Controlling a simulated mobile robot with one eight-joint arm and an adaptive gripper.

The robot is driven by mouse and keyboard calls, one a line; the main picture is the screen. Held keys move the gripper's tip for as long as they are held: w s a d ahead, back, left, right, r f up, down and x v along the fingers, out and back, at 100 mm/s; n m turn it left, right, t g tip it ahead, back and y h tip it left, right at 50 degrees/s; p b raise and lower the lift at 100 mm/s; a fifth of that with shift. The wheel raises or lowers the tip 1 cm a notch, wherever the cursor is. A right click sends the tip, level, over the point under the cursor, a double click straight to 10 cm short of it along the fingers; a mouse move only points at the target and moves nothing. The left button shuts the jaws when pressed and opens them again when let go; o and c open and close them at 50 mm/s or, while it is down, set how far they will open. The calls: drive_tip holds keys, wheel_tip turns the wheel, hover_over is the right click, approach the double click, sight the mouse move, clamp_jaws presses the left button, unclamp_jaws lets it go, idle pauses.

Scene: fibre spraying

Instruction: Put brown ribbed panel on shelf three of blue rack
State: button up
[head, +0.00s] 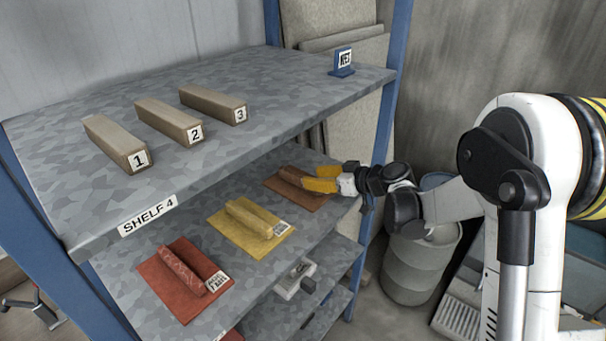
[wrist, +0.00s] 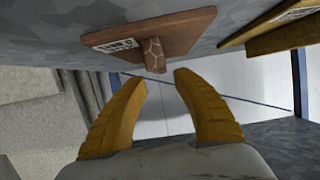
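The brown ribbed panel (head: 290,194) lies flat on the shelf right below the one labelled SHELF 4, at its right end. A raised bar runs along its top. In the wrist view the brown panel (wrist: 185,27) shows beyond the fingertips, with the end of its bar near the gap between them. My gripper (head: 311,177) has yellow fingers and is at the bar's right end. In the wrist view the gripper (wrist: 160,78) is open, with nothing between its fingers. The blue rack (head: 383,110) stands in front of me; its lower shelf labels are hidden.
A yellow panel (head: 225,228) and a red panel (head: 165,284) lie left of the brown one on the same shelf. Numbered blocks (head: 172,124) and a NET sign (head: 343,62) stand on shelf 4 above. A grey barrel (head: 420,267) stands right of the rack.

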drive_tip(key=p+v, duration=0.1)
drive_tip(key=v, duration=0.5)
drive_tip(key=shift+r, duration=0.1)
drive_tip(key=shift+s+d+r, duration=0.15)
drive_tip(key=shift+s, duration=0.15)
drive_tip(key=s+d+r+m+h, duration=0.1)
drive_tip(key=s+d+m+h, duration=0.2)
drive_tip(key=s, duration=0.7)
drive_tip(key=s+d+r+m+h, duration=0.1)
drive_tip(key=s+d+m+h, duration=0.3)
drive_tip(key=s, duration=0.6)
drive_tip(key=s+d+r+m+g+h, duration=0.1)
drive_tip(key=s+d+m+h, duration=0.2)
drive_tip(key=s, duration=0.8)
drive_tip(key=shift+d+r+h, duration=0.4)
drive_tip(key=shift+d, duration=0.85)
drive_tip(key=shift+s, duration=0.1)
drive_tip(key=shift+f+b, duration=0.4)
drive_tip(key=shift+f, duration=0.05)
